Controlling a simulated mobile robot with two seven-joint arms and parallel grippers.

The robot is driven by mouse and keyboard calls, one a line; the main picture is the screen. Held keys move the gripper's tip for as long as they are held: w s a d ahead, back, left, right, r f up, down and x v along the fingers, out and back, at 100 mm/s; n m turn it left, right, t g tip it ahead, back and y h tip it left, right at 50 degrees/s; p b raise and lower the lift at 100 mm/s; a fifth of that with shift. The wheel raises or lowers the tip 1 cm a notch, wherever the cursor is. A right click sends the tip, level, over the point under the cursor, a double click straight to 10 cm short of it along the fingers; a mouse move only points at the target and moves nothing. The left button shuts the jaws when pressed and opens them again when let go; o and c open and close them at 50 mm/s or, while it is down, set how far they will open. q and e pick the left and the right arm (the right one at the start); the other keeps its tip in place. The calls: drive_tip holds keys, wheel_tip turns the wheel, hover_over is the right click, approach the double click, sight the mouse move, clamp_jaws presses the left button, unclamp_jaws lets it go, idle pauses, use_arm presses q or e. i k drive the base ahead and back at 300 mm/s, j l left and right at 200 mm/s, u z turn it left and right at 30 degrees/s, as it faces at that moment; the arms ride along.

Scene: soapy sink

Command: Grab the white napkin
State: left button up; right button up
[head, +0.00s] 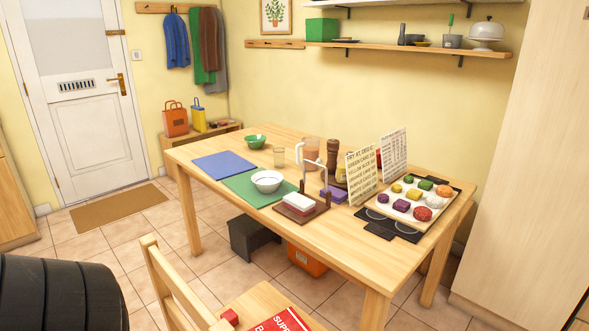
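A wooden holder (318,211) stands near the front edge of the table, right of a white bowl. A folded white napkin (299,201) appears to lie on top of a small stack in it, with a red layer beneath. Thin upright rods rise beside the stack. Neither of my grippers shows in the head view. A dark ribbed rounded shape at the lower left is likely part of my own arm; no fingers are seen on it.
The wooden table (252,222) also bears a white bowl (267,181) on a green mat (243,189), a blue mat (224,166), a pitcher, menu cards (362,176) and a tray (383,208) of colourful pieces. A chair (172,283) stands in front.

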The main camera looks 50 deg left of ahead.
sight(301, 202)
drive_tip(key=i+l+u, duration=0.1)
drive_tip(key=i+u, duration=0.2)
drive_tip(key=u, duration=0.2)
drive_tip(key=i+l+u, duration=0.25)
drive_tip(key=u, duration=0.25)
drive_tip(key=i+l+u, duration=0.25)
drive_tip(key=u, duration=0.25)
drive_tip(key=i+l+u, duration=0.15)
drive_tip(key=l+u, duration=0.3)
drive_tip(key=i+l+u, duration=0.2)
drive_tip(key=l, duration=0.2)
drive_tip(key=l+u, duration=0.2)
drive_tip(key=l, duration=0.2)
drive_tip(key=i+l+u, duration=0.1)
drive_tip(key=l+u, duration=0.15)
drive_tip(key=l, duration=0.2)
drive_tip(key=j+u, duration=0.2)
drive_tip(key=u, duration=0.2)
drive_tip(key=k+j+u, duration=0.1)
drive_tip(key=u, duration=0.3)
drive_tip(key=j+u, duration=0.25)
drive_tip(key=u, duration=0.15)
drive_tip(key=i+z, duration=0.15)
drive_tip(key=i, duration=0.35)
